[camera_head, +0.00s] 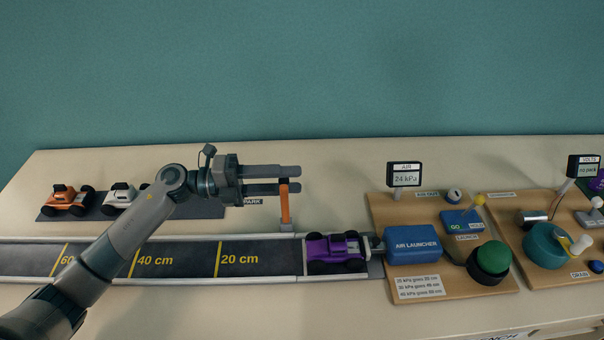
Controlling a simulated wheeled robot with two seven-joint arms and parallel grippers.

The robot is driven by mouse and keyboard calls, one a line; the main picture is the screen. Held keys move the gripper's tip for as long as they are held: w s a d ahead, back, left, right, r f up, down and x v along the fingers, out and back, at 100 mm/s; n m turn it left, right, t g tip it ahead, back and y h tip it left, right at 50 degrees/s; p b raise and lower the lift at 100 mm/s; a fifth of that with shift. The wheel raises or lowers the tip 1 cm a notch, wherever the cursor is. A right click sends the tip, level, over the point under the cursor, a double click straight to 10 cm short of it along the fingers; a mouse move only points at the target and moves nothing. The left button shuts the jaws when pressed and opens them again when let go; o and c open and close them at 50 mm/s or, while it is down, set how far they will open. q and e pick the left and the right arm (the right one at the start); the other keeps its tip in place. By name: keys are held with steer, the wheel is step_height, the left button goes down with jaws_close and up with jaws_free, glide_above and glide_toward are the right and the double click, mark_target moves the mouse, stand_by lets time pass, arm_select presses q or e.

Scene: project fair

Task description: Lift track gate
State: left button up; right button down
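The track gate is a slim orange bar (285,208) standing roughly upright at the far edge of the track (190,259), close to the 20 cm end. My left gripper (292,179) reaches in from the left, its two fingers pointing right with a gap between them. The top of the orange bar overlaps the lower fingertip; I cannot tell whether they touch. I see nothing held between the fingers. A purple car (335,250) sits at the track's right end, right of the bar. My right gripper is out of view.
The blue air launcher (412,245) stands right of the car on a wooden board with a green button (492,259) and a 24 kPa display (404,179). An orange car (67,200) and a white car (121,195) are parked at back left.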

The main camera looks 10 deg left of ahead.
arm_select(q)
steer(key=shift+p+x, duration=0.5)
steer(key=shift+x, duration=1.25)
jaws_close()
